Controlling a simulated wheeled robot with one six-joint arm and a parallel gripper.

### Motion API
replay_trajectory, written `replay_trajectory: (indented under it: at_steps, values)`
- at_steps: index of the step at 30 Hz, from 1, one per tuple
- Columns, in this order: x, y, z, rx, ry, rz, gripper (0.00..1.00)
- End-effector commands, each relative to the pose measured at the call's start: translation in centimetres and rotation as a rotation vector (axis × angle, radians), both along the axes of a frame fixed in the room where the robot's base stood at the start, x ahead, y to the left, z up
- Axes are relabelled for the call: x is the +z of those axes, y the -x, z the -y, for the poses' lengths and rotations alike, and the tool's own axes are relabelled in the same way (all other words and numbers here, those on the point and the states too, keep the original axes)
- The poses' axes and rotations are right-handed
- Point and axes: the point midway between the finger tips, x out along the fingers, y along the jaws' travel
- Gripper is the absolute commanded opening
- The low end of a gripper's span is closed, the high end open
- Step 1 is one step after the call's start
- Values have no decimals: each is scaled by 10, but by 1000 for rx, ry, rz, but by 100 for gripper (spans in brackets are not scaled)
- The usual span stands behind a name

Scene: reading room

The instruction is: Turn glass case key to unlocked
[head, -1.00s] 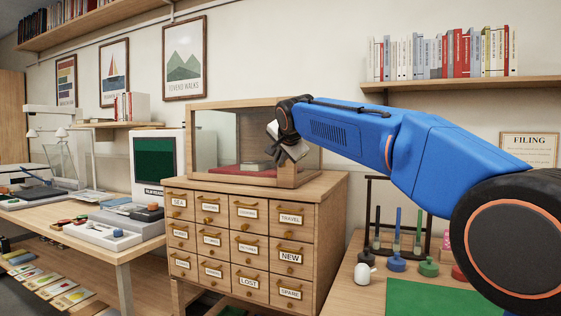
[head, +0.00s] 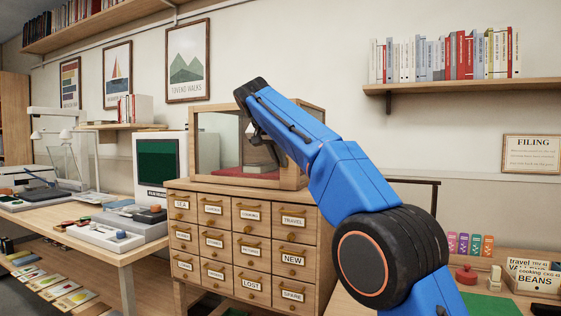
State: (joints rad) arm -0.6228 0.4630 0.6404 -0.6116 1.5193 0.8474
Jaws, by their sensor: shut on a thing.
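The glass case (head: 235,182) has a wooden frame and a red floor with a grey object inside. It stands on top of a wooden cabinet of labelled drawers (head: 255,204). My gripper (head: 268,143) is at the front of the case, towards its right side, mostly hidden by my blue arm. It is shut on the key, but the key and its lock are too small and covered to make out. I cannot tell which way the key is turned.
A desk (head: 130,250) with a monitor (head: 156,160) and devices is on the left. On the right, a table holds a red stamp (head: 466,275), coloured cards and a book box (head: 540,275). A wall shelf (head: 470,85) is above.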

Motion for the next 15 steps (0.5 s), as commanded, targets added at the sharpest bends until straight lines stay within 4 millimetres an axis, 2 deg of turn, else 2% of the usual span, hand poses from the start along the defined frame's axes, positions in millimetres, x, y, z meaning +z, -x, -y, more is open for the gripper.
replay_trajectory:
  at_steps: [15]
  values:
    - [-1,0,0,-1,40,-17,0]
